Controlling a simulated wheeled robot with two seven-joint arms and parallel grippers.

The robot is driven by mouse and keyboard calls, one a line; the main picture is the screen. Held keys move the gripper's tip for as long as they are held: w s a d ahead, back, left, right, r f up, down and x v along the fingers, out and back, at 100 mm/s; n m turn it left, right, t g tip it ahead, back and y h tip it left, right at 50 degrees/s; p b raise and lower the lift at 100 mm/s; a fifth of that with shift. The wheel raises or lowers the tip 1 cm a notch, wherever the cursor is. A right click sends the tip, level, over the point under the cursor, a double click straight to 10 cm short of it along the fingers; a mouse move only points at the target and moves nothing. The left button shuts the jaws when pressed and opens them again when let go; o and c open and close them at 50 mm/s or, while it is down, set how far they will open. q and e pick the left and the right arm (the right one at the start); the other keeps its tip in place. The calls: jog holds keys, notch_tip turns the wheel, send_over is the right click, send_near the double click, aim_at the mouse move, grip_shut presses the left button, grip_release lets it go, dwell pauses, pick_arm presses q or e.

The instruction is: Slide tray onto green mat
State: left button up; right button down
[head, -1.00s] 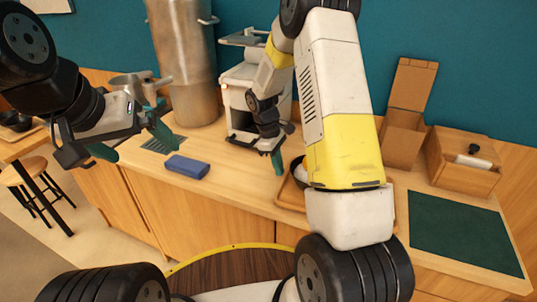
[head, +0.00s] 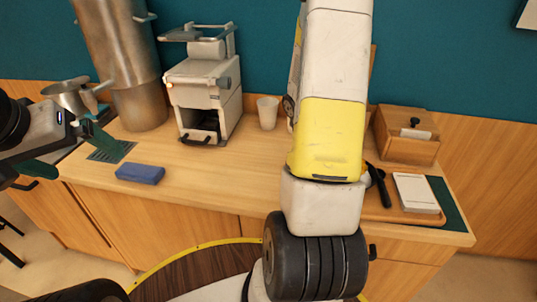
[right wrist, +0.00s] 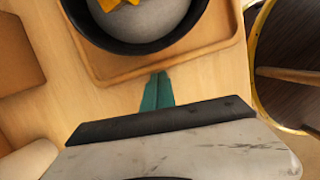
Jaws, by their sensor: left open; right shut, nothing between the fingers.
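The wooden tray (head: 418,218) lies at the right of the counter, over part of the green mat (head: 451,210). A strip of mat shows beyond the tray's right end; my right arm hides the tray's left part. A white flat block (head: 414,192) and a black-handled utensil (head: 379,184) are on the tray. The right wrist view shows the tray (right wrist: 205,52) with a dark-rimmed bowl (right wrist: 165,45) on it. My right gripper (right wrist: 158,78) is shut and empty, its tips at the tray's edge. My left gripper (head: 65,155) is open and empty at the left.
A blue block (head: 140,173) lies on the counter's left. A white machine (head: 205,95), a cup (head: 267,112) and a steel cylinder (head: 120,60) stand behind. A lidded wooden box (head: 405,140) stands behind the tray. The counter's middle is clear.

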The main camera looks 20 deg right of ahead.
jog(key=s+d, duration=0.2)
jog(key=d, duration=0.1)
jog(key=s+d, duration=0.2)
jog(key=shift+d, duration=0.2)
jog(key=shift+w, duration=0.1)
